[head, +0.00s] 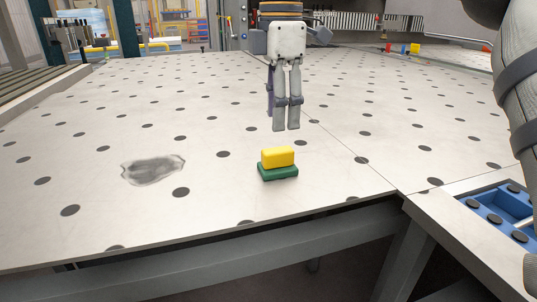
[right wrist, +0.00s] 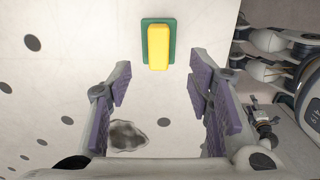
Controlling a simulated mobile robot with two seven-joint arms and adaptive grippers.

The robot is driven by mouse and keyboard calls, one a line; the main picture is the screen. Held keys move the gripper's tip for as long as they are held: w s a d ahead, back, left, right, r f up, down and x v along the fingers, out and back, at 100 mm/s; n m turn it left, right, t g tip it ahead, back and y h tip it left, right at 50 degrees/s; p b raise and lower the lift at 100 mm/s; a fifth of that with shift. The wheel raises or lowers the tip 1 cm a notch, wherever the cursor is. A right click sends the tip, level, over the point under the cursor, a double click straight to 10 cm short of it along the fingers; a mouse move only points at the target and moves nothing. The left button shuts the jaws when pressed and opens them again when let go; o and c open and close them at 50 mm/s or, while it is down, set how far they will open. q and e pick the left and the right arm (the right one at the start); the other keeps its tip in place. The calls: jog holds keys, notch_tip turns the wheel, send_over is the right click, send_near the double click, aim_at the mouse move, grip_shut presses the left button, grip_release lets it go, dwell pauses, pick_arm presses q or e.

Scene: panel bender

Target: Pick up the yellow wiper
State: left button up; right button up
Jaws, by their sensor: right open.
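The yellow wiper (head: 278,157) has a yellow block on top and a green base. It lies flat on the perforated table (head: 90,120), near its front edge. It also shows whole at the top of the right wrist view (right wrist: 159,47). My right gripper (head: 286,129) points down above the table, just behind the wiper in the head view. Its purple-padded fingers (right wrist: 160,95) are spread wide, with nothing between them. The wiper lies apart from the fingers, beyond their tips in the right wrist view. I do not make out my left gripper.
A grey smudge (head: 153,169) lies left of the wiper. A blue tray (head: 505,206) sits at the right front, past a seam. Small coloured objects (head: 404,49) stand far back right. The table around the wiper is clear; its front edge is close.

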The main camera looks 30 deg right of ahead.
aim_at(278, 150)
notch_tip(278, 150, down, 9)
jog(key=shift+r, duration=0.1)
jog(key=shift+w, duration=0.1)
grip_shut()
